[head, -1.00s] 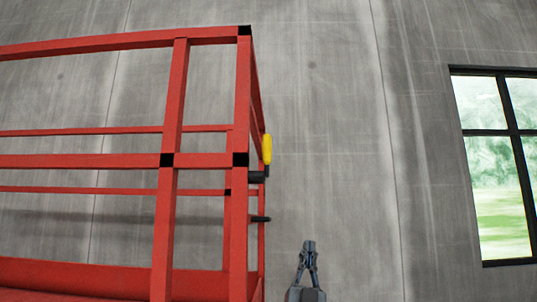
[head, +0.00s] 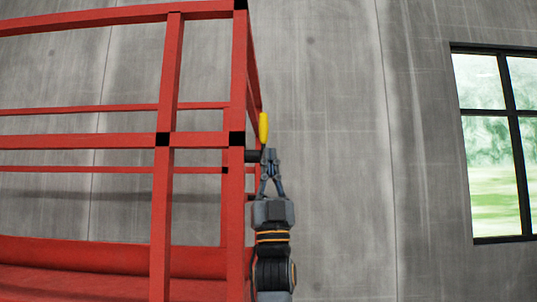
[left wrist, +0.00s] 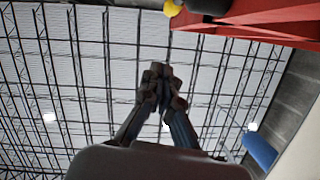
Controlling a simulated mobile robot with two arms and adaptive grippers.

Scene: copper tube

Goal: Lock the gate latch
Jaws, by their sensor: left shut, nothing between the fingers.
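The gate latch shows in the head view as a yellow handle (head: 263,127) on a black cylinder (head: 253,156) at the right side of the red railing (head: 238,190). The handle stands upright. My left gripper (head: 269,153) points up just below the yellow handle, close to the black cylinder; whether it touches is unclear. Its fingers are shut and empty. In the left wrist view the fingertips (left wrist: 160,72) are together, and the yellow handle end (left wrist: 172,8) shows at the top edge, apart from them in the picture. My right gripper is not in view.
Red railing bars fill the left of the head view. A grey wall (head: 330,130) stands behind, with a black-framed window (head: 497,140) at the right. The space right of the railing is clear. A blue object (left wrist: 259,150) shows at the right of the left wrist view.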

